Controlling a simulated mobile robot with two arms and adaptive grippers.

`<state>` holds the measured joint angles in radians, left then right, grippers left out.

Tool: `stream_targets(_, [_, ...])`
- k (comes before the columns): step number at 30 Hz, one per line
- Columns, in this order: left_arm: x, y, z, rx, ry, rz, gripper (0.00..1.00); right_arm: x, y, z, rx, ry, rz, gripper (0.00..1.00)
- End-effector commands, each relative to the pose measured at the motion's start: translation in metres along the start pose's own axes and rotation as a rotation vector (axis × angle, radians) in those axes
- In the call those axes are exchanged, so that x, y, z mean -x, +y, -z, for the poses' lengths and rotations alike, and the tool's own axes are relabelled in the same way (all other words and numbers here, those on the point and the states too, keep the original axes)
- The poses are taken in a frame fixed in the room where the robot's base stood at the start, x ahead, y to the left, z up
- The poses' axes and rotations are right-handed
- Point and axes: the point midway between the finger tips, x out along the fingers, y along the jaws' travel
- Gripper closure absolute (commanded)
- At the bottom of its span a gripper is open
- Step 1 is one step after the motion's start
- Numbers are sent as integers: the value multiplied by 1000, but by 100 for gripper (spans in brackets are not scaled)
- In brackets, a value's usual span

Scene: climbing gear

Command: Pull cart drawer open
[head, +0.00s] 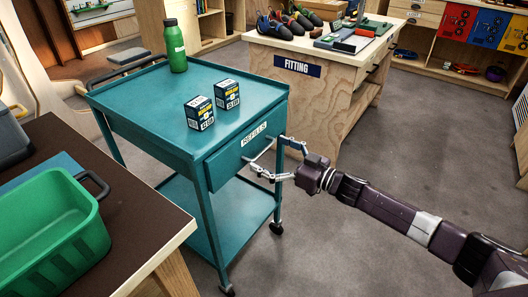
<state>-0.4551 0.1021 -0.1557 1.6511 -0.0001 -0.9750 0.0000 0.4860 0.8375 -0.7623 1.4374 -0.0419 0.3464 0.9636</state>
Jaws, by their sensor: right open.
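The teal cart (140,101) stands on casters in the middle of the head view. The drawer handle (262,152) is a thin bar on the drawer front, partly hidden by my gripper. My right gripper (270,157) comes in from the right, open, with its fingers at the handle. I cannot tell whether the fingers touch the bar. My left gripper is not in view.
A green bottle (175,46) and two small boxes (199,113) (227,94) stand on the cart top. A green bin (50,235) sits on the dark table (140,215) at lower left. The "FITTING" bench (305,92) stands behind the cart. Floor at right is clear.

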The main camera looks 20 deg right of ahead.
Motion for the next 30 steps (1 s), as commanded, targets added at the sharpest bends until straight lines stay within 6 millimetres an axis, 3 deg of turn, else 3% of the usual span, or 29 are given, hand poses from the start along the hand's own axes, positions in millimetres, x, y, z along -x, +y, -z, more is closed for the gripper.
stream_targets(4, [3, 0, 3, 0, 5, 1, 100, -12, 0, 0, 0, 0, -1, 0])
stream_targets(13, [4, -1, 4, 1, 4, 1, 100, -15, 0, 0, 0, -1, 0, 0])
stream_targets(27, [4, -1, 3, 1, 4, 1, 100, -15, 1, 0, 0, -1, -2, 50])
stream_targets(30, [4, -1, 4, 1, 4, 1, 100, -14, 1, 0, 0, -2, -3, 50])
